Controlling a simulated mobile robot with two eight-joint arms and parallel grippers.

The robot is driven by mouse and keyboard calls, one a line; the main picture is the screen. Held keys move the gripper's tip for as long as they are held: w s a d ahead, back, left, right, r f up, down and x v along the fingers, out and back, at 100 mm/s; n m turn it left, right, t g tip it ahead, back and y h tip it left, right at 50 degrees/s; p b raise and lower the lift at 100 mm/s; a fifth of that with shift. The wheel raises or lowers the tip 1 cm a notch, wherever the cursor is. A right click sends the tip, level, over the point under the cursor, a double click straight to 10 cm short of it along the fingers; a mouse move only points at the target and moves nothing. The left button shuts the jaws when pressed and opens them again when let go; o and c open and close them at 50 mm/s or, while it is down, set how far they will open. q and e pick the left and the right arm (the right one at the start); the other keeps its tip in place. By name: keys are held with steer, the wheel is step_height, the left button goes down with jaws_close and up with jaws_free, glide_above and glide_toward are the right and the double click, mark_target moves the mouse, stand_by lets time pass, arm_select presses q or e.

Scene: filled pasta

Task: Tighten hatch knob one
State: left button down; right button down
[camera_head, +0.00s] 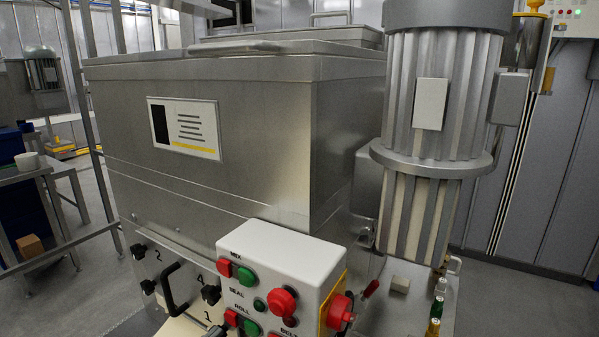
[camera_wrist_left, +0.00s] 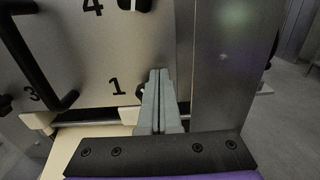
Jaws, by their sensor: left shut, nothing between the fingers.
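Hatch knob one is a small dark knob (camera_wrist_left: 140,91) to the right of the printed 1 in the left wrist view, mostly hidden behind my fingers. My left gripper (camera_wrist_left: 159,75) is shut and empty, its two grey fingers together in front of the knob's right side. I cannot tell whether they touch it. The hatch (camera_wrist_left: 85,65) is a metal panel with a black handle (camera_wrist_left: 35,55); the handle also shows in the head view (camera_head: 171,288). In the head view the knob one area is at the bottom edge, partly cut off. My right gripper is not in view.
Other black knobs sit by 2 (camera_head: 137,251) and 4 (camera_head: 211,293). A white control box (camera_head: 290,258) with red and green buttons juts out right of the hatch. A cream surface (camera_wrist_left: 85,145) lies below the hatch. A large motor (camera_head: 440,110) stands at the right.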

arm_select(q)
steer(key=shift+s+r, duration=0.15)
steer(key=shift+r, duration=0.05)
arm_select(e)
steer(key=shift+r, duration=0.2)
arm_select(q)
steer(key=v, duration=0.5)
steer(key=shift+s+a, duration=0.2)
steer(key=shift+s, duration=0.15)
steer(key=shift+a, duration=0.15)
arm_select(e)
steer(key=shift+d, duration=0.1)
